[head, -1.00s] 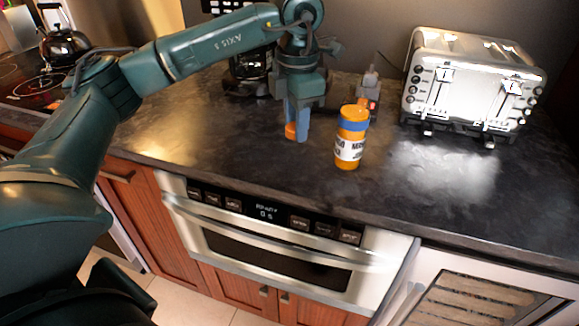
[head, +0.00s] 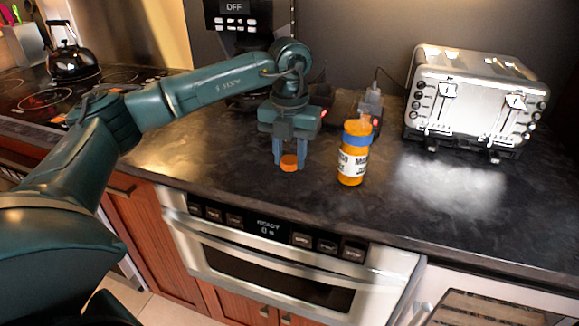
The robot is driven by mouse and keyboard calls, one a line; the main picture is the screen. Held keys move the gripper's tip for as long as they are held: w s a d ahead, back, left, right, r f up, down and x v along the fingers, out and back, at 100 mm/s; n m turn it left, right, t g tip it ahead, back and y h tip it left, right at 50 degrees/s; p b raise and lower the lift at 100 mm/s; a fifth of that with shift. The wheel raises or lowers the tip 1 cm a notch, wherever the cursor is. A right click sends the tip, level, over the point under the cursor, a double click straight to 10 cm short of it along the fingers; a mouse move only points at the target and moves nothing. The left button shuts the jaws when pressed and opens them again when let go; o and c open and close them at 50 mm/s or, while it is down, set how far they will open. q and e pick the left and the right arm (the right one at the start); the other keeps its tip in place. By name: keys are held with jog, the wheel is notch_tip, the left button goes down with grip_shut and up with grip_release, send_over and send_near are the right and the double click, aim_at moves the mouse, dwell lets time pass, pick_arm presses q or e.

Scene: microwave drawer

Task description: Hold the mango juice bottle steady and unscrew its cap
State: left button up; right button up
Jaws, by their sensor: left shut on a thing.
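The mango juice bottle (head: 353,165) stands upright on the dark counter, with a white label and a blue band near its orange top. My left gripper (head: 290,157) points down to the left of the bottle, apart from it. It is shut on a small orange disc (head: 289,163) that looks like the cap, low over the counter. I cannot tell whether the disc touches the counter. My right gripper is not in view.
A silver toaster (head: 478,98) stands at the back right. A coffee maker (head: 240,45) is behind my left arm. A kettle (head: 72,60) sits on the stove at the far left. The microwave drawer (head: 285,262) is below the counter edge.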

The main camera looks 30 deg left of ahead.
aim_at(289, 159)
pick_arm(q)
jog(key=shift+f, duration=1.7)
jog(key=shift+f, duration=0.2)
jog(key=o, duration=1.1)
jog(key=shift+r, duration=0.1)
jog(key=shift+c, duration=0.2)
notch_tip(289, 159, up, 12)
jog(key=shift+r, duration=0.15)
